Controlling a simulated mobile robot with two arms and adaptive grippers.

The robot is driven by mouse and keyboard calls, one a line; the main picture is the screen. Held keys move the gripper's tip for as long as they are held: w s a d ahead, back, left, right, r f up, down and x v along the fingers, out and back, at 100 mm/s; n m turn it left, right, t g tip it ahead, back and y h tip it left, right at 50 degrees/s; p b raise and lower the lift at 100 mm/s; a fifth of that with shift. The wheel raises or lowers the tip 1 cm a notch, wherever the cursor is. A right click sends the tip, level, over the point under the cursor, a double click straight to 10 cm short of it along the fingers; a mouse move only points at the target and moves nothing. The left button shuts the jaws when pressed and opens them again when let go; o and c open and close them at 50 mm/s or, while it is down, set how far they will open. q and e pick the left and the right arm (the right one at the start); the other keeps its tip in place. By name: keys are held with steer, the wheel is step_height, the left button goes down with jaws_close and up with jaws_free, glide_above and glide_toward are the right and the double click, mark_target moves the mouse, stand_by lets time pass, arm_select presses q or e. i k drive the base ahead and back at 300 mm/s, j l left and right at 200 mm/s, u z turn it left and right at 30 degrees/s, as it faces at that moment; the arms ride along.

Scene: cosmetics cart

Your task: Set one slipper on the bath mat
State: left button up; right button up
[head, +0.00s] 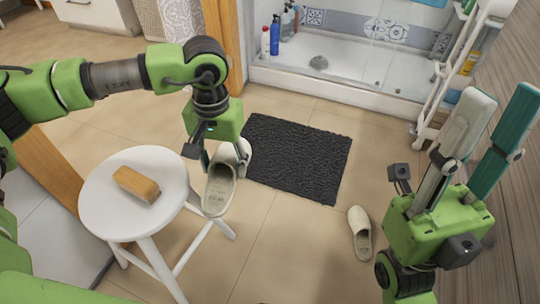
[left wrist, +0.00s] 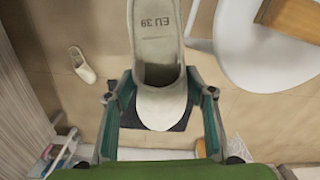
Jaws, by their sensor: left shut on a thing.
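My left gripper (head: 225,160) is shut on a cream slipper (head: 218,192), gripping it across the toe part. In the left wrist view its insole reads "EU 39" (left wrist: 157,28), with the closed toe between the fingers (left wrist: 160,85). The slipper is in the air beside the stool, its toe overlapping the left edge of the black bath mat (head: 305,160) in the head view. A second cream slipper (head: 360,234) lies on the floor, right of and nearer than the mat; it also shows in the left wrist view (left wrist: 82,65). My right gripper (head: 500,95) is open, empty and pointing up.
A white round stool (head: 105,205) with a tan block (head: 136,184) on it stands left of the held slipper. Behind the mat is a shower tray (head: 345,72) with bottles (head: 275,35). A white rack (head: 460,60) stands at right. The mat is clear.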

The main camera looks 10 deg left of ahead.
mark_target(268, 157)
steer(key=i+j+z, duration=0.15)
steer(key=i+z, duration=0.15)
steer(key=i, duration=0.2)
steer(key=i+j+z, duration=0.25)
steer(key=i, duration=0.2)
